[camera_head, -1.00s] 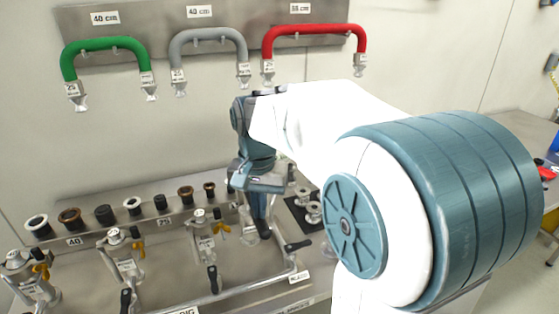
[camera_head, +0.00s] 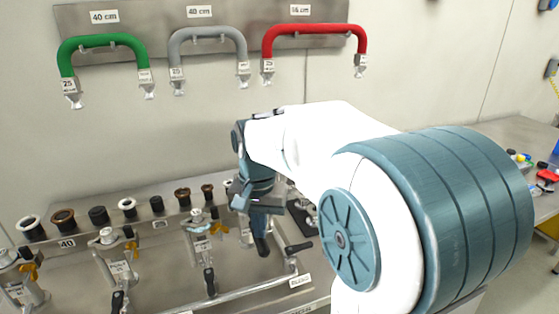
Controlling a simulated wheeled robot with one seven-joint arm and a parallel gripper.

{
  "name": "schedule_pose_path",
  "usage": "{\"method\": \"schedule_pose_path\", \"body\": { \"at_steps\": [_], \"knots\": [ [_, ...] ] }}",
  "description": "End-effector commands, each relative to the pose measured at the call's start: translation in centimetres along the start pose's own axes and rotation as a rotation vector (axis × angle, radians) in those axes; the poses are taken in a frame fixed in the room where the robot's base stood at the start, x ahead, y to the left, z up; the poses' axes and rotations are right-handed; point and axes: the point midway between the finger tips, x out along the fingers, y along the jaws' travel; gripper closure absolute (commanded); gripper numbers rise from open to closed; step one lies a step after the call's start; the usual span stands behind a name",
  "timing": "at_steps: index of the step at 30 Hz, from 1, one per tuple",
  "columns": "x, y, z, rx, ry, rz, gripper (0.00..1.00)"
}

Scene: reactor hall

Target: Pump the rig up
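The rig is a steel bench with a row of metal ports, a pipe (camera_head: 235,297) along the front and black-handled valves. A black lever (camera_head: 299,247) sits at the pipe's right end, near a small label. My gripper (camera_head: 262,243) hangs fingers down over the bench, just left of that lever and right of a port with a yellow clamp (camera_head: 218,229). Its fingertips look dark and close together; whether they are open or shut on something is not clear. My arm hides the bench's right part.
Green (camera_head: 103,41), grey (camera_head: 208,33) and red (camera_head: 314,29) hoses hang on the wall panel. Several seals and rings (camera_head: 98,215) stand on the ledge behind the ports. A side table (camera_head: 505,137) with small coloured items is at the right.

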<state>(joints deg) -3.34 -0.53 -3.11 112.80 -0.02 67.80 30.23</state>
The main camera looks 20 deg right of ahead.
Motion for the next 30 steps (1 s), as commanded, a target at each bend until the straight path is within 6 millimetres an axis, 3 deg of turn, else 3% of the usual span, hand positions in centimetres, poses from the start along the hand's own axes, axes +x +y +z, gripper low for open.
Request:
{"method": "schedule_pose_path", "body": {
  "at_steps": [15, 30],
  "knots": [
    [-5.8, 0.0, -0.1, 0.001, 0.002, 0.000, 1.00],
    [-5.7, 0.0, 0.0, 0.000, 0.001, -0.001, 1.00]
  ]
}}
